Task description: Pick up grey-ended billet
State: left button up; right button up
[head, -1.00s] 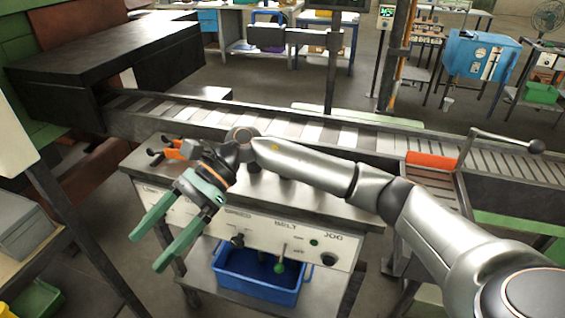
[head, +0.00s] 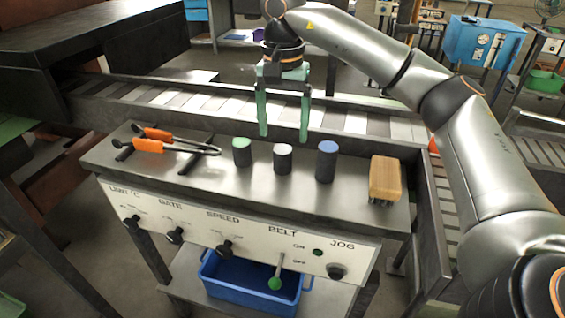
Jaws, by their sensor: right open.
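The grey-ended billet (head: 283,160) is a short dark cylinder with a pale grey top. It stands upright on the metal bench top (head: 232,185), the middle one of three billets. The green-ended billet (head: 242,153) stands to its left and the taller blue-ended billet (head: 326,163) to its right. My right gripper (head: 284,137) points down with its two green fingers apart and empty. In the picture its fingertips are just above the grey-ended billet, apart from it. My left gripper is out of view.
Orange-handled tongs (head: 180,146) lie on rests at the bench's left. A wooden brush (head: 385,178) lies at its right end. A roller conveyor (head: 205,105) runs behind. A control panel (head: 190,226) fronts the bench, with a blue bin (head: 250,285) below.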

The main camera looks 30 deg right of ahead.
aim_at(282, 149)
jog(key=shift+f, duration=3.5)
grip_shut()
jog(key=shift+r, duration=0.1)
